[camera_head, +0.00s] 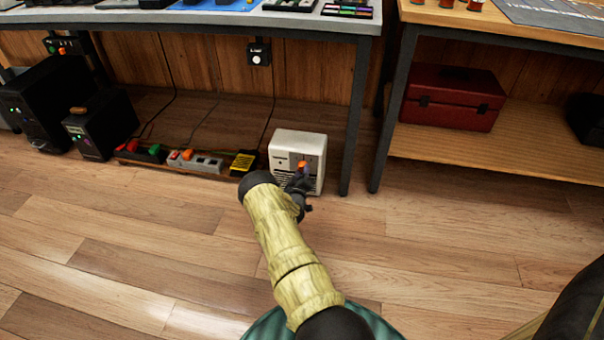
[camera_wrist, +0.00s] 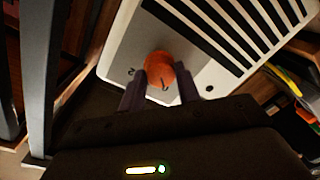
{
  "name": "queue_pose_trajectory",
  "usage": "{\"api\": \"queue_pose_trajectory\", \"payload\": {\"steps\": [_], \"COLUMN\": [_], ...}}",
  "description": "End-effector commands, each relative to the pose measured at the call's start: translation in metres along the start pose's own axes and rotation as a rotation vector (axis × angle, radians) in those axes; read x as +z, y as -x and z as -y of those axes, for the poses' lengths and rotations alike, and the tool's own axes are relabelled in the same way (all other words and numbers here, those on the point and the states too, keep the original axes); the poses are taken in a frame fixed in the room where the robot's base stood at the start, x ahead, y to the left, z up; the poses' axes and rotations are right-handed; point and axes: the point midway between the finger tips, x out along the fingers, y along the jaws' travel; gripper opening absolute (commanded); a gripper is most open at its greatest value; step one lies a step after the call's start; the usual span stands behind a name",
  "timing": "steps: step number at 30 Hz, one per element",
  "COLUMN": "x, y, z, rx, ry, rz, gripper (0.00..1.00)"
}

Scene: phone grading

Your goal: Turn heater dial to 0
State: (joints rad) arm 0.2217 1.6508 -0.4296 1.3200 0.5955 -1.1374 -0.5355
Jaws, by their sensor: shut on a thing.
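The heater (camera_head: 298,148) is a small white box with dark vent slots, standing on the floor under the left table. Its orange dial (camera_head: 302,166) is on the front face. In the wrist view the white heater face (camera_wrist: 218,72) fills the upper middle, and the orange dial (camera_wrist: 160,66) sits between my fingers. Printed digits show beside the dial, one reading like a 2; the dial's exact setting is not clear. My gripper (camera_wrist: 160,84) is shut on the dial, one finger on each side. In the head view my gripper (camera_head: 299,184) partly hides the heater's front.
A power strip (camera_head: 195,161) and a yellow-black box (camera_head: 244,163) lie left of the heater. A table leg (camera_head: 357,120) stands close on its right. A red toolbox (camera_head: 453,97) sits on the right shelf. The wooden floor in front is clear.

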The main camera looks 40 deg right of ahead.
Motion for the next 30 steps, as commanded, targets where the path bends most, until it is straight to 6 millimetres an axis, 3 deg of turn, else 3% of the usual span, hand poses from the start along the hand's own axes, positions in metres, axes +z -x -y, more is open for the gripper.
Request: {"api": "queue_pose_trajectory", "payload": {"steps": [3, 4, 6, 7, 20, 30], "x": [0.001, 0.001, 0.001, 0.001, -0.001, -0.003], "y": [0.001, 0.001, 0.001, 0.001, 0.010, 0.069], "z": [0.002, 0.002, 0.002, 0.002, 0.000, -0.002], "rx": [-0.004, -0.004, -0.004, -0.003, -0.003, -0.005], "ry": [0.002, 0.001, 0.001, 0.001, 0.000, 0.002], "rz": [0.001, 0.001, 0.001, 0.001, 0.003, 0.003], "gripper": [0.10, 0.38, 0.52, 0.54, 0.54, 0.54]}}
